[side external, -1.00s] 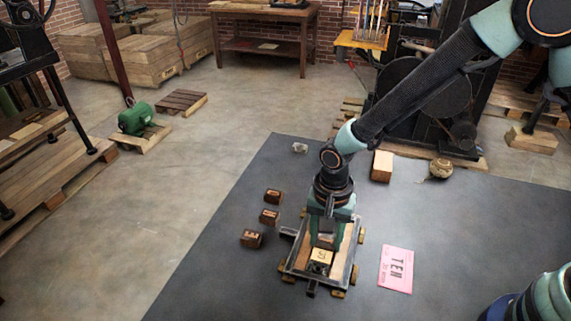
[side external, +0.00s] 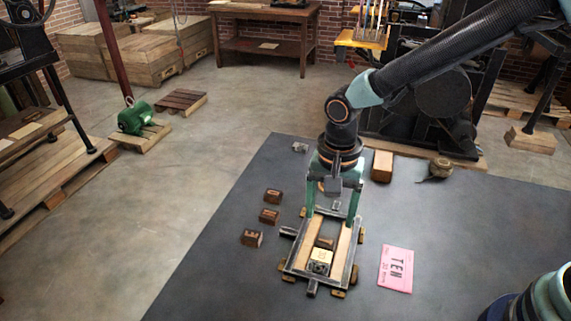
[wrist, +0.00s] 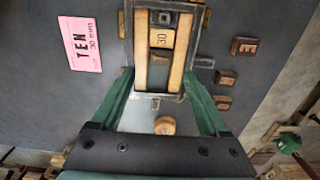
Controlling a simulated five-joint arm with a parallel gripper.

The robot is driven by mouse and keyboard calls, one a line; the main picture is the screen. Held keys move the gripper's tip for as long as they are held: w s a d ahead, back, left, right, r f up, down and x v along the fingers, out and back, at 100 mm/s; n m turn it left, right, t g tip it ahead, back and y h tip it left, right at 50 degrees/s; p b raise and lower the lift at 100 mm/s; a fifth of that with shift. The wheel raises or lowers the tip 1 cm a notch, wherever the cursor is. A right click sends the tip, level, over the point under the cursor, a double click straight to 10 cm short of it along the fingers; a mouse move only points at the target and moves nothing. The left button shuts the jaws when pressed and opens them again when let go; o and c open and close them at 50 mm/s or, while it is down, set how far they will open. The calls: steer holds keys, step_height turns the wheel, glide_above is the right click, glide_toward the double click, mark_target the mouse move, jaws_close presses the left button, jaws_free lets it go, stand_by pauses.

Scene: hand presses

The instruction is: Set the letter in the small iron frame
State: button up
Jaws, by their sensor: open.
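The small iron frame (side external: 289,265) lies flat on the dark mat, with pale wooden strips along its long sides; it also shows in the wrist view (wrist: 129,20). A pale block marked 30 (wrist: 161,39) sits in its channel. A small brown block (wrist: 162,63), its face unreadable, lies in the channel beside it. Three dark wooden letter blocks lie left of the frame: front (side external: 252,238), middle (side external: 269,216) and rear (side external: 273,196); the front one shows an E (wrist: 243,47). My gripper (side external: 331,215) is open, fingers wide apart above the frame's far end, holding nothing visible.
A pink card reading TEN (side external: 397,269) lies right of the frame. A wooden block (side external: 382,166) and a round brown object (side external: 440,168) stand at the back right. A small rounded tan thing (wrist: 165,126) shows between my fingers, apart from them.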

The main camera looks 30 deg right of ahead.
steer(key=d+r+n+t, duration=0.3)
steer(key=d+r+n, duration=0.1)
steer(key=d+r, duration=0.7)
steer(key=s+d+r+n+t, duration=0.2)
steer(key=s+d+r+n, duration=0.3)
steer(key=d, duration=0.3)
steer(key=shift+s+r+t, duration=0.15)
steer(key=shift+s+t, duration=0.15)
steer(key=shift+s, duration=0.3)
